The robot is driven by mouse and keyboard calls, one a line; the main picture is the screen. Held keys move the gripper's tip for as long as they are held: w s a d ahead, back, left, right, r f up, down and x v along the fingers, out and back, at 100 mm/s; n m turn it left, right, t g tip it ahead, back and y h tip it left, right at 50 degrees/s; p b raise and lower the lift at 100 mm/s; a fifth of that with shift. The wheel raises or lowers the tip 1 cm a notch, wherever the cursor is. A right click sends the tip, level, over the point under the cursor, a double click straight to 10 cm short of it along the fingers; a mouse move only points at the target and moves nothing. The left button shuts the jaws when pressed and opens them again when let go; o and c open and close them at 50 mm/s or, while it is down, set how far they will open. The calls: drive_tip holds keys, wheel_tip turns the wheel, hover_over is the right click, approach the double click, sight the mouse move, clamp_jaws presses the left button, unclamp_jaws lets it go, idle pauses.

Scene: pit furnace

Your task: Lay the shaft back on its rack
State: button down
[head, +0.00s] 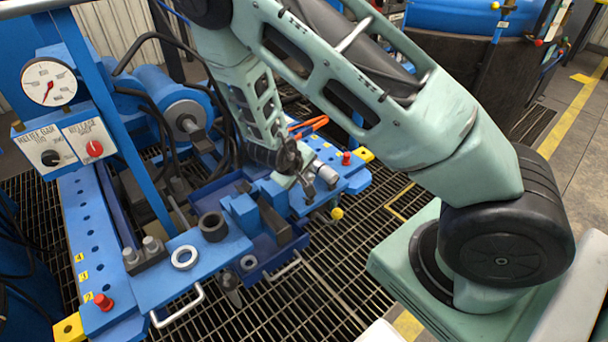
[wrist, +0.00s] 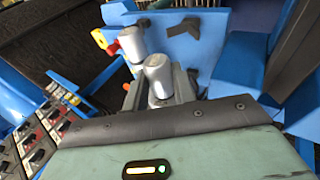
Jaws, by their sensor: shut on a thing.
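My gripper (head: 304,178) is over the right end of the blue press table, beside the red button. In the wrist view my gripper (wrist: 161,98) has its grey fingers on either side of a silver cylinder (wrist: 158,72), which appears to be the held shaft. A second silver cylinder (wrist: 131,44) stands just beyond it. In the head view a silver cylinder (head: 327,175) shows beside the gripper, but I cannot tell which of the two it is. The shaft's lower part is hidden. I cannot make out the rack with certainty.
The blue table (head: 85,225) carries a dark ring (head: 212,227), a pale ring (head: 183,257) and a black block with two silver pins (head: 145,254). A blue tray (head: 270,258) sits low in the middle. A gauge post (head: 92,110) stands left. Grating floor is clear in front.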

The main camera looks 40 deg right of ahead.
drive_tip(key=shift+f+b, duration=0.85)
drive_tip(key=shift+b, duration=0.15)
drive_tip(key=shift+f+b, duration=0.8)
drive_tip(key=shift+f, duration=0.55)
drive_tip(key=shift+p, duration=1)
drive_tip(key=shift+f, duration=0.55)
idle(0.4)
drive_tip(key=c, duration=1.2)
unclamp_jaws()
drive_tip(key=shift+o, duration=0.7)
drive_tip(key=shift+s, duration=0.1)
drive_tip(key=shift+a, duration=0.1)
